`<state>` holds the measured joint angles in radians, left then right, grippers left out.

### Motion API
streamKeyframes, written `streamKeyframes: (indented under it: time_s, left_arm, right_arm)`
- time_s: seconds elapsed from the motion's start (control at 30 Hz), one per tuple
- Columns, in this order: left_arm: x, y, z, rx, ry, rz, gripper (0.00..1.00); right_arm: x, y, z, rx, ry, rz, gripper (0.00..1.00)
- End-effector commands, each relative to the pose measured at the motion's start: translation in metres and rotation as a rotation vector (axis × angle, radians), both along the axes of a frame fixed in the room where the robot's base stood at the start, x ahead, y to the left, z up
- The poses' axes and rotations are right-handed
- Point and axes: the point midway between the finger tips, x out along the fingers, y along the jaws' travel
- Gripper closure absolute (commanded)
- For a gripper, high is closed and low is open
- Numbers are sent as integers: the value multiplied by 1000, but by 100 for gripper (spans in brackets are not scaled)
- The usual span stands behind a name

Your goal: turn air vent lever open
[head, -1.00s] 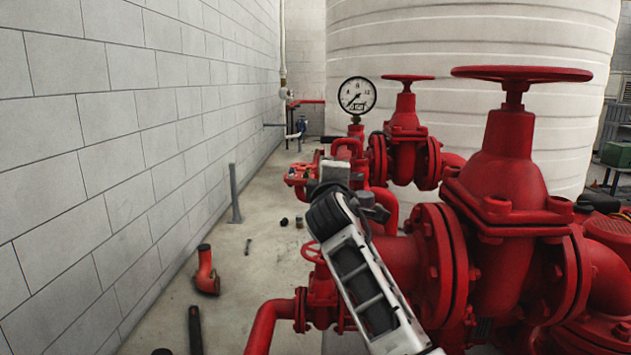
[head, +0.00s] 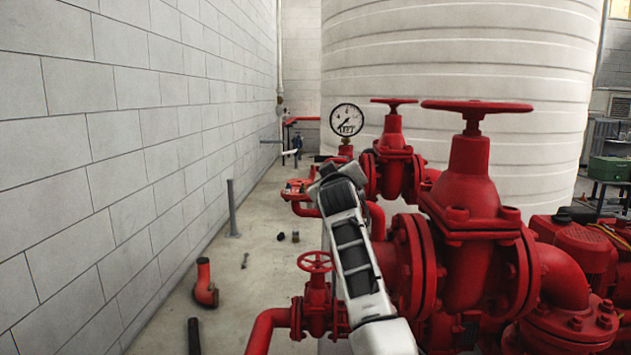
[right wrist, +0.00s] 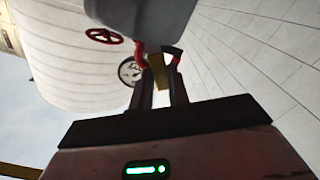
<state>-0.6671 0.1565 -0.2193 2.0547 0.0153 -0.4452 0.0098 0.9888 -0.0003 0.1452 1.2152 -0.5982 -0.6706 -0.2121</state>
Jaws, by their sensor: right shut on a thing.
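My right arm reaches up from the bottom of the head view. Its right gripper (head: 326,169) is at the far end, by the small red pipework left of the valves, and its fingers are mostly hidden by the wrist. In the right wrist view the two dark fingers (right wrist: 164,88) are shut on a small brass-coloured piece, which I take for the air vent lever (right wrist: 158,70). A red part (right wrist: 140,53) shows just beyond the fingertips. How far the lever is turned cannot be told. My left gripper is not in view.
A pressure gauge (head: 346,121) stands just behind the gripper. Large red gate valves (head: 475,190) crowd the right side, with a small red valve handwheel (head: 315,262) below. A block wall (head: 130,150) is at left. A red elbow pipe (head: 205,284) lies on the floor between.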

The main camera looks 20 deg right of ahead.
Motion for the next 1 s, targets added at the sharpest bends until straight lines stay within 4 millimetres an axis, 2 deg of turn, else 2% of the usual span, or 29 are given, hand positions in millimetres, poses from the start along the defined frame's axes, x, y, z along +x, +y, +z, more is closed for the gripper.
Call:
streamKeyframes:
  time_s: [0.5,1.0]
  left_arm:
    - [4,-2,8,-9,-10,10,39]
    - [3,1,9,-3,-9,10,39]
  right_arm:
    - [-9,-20,8,392,-180,-2,100]
    - [-13,-29,8,530,-247,-2,100]
